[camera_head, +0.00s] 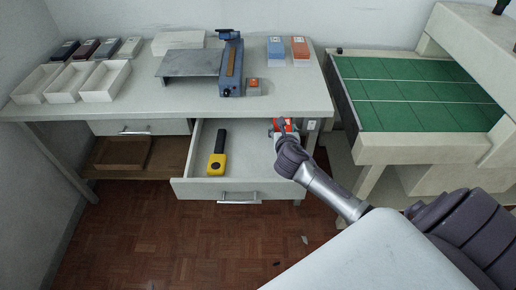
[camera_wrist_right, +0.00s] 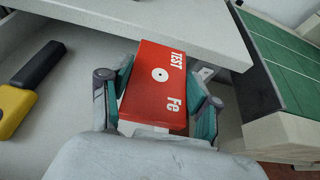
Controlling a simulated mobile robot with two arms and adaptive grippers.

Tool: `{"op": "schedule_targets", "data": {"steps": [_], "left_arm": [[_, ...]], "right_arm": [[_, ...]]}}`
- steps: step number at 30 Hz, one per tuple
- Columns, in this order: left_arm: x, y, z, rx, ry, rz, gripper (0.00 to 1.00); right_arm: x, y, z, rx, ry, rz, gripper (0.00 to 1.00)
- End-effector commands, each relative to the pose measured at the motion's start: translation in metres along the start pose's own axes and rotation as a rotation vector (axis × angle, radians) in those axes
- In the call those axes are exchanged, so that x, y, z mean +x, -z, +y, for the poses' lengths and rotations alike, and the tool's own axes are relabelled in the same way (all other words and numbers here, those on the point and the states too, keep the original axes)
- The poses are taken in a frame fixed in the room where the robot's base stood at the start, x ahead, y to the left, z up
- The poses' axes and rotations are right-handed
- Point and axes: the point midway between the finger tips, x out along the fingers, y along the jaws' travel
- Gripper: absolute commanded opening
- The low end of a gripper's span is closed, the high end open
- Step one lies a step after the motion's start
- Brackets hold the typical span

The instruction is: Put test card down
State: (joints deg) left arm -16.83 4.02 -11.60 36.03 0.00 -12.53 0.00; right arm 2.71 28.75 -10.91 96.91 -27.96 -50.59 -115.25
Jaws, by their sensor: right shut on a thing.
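The test card (camera_wrist_right: 155,85) is a red block marked "TEST Fe" with a white dot at its middle. My right gripper (camera_wrist_right: 160,100) is shut on it, one finger along each side. In the head view the right gripper (camera_head: 283,128) is over the right part of the open drawer (camera_head: 238,185), close to the table's front edge. Only a small red part of the card (camera_head: 286,124) shows there. I cannot tell whether the card touches the drawer floor. My left gripper is not in view.
A yellow and black tool (camera_head: 217,155) lies in the drawer's left part. The table (camera_head: 290,103) overhangs the drawer's back. A blue press-like device (camera_head: 231,65), white trays (camera_head: 104,82) and blue and orange blocks (camera_head: 300,49) are on top. A green-topped bench (camera_head: 420,95) stands right.

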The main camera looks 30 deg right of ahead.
Motion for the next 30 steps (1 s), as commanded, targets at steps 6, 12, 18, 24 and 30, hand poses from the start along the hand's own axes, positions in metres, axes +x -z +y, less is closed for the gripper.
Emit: {"op": "schedule_targets", "data": {"steps": [6, 12, 18, 24, 30], "left_arm": [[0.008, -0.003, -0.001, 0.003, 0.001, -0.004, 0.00], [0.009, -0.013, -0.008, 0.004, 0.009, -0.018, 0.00], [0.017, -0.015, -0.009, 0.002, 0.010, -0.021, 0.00], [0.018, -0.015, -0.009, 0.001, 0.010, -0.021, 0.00], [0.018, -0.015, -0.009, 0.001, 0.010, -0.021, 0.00]], "right_arm": [[0.015, 0.024, 0.046, 0.002, 0.000, 0.001, 0.25], [0.021, 0.033, 0.060, 0.000, -0.001, 0.000, 0.25], [0.031, 0.061, 0.061, -0.001, 0.000, 0.003, 0.25], [0.035, 0.069, 0.060, 0.000, -0.001, 0.000, 0.25], [0.035, 0.069, 0.060, -0.001, -0.001, 0.000, 0.25]]}}
